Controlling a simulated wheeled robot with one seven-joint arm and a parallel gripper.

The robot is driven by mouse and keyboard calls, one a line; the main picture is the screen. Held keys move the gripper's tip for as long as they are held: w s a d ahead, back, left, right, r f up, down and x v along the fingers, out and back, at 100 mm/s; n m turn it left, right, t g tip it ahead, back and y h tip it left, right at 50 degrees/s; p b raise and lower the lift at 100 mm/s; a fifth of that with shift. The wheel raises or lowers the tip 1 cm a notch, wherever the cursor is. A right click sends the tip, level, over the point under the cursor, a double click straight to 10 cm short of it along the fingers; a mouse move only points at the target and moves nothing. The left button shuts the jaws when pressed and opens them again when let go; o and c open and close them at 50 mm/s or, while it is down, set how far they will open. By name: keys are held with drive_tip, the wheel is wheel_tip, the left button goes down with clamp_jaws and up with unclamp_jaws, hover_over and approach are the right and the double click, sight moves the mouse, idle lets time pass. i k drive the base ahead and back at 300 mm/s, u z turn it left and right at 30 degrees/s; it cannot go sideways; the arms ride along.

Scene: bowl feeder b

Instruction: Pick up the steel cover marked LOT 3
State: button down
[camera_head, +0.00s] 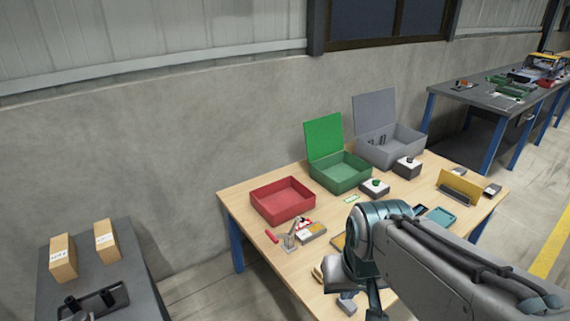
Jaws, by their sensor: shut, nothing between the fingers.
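I cannot make out any steel cover marked LOT 3; no such lettering is readable from here. A small grey block (347,303) lies at the front of the wooden table (240,195), partly hidden by my arm; I cannot tell what it is. My arm crosses the lower right of the view above the table and hides part of its front and middle. I cannot make out my gripper's fingers.
A red bin (283,201), a green open-lidded box (340,175) and a grey open-lidded box (390,149) line the table's back. A yellow bracket (461,181) stands right. A dark side table (130,275) holds two cartons.

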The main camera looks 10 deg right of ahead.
sight(308, 234)
drive_tip(key=u, duration=3.1)
drive_tip(key=k, duration=1.9)
drive_tip(key=z, duration=1.75)
drive_tip(key=i, duration=1)
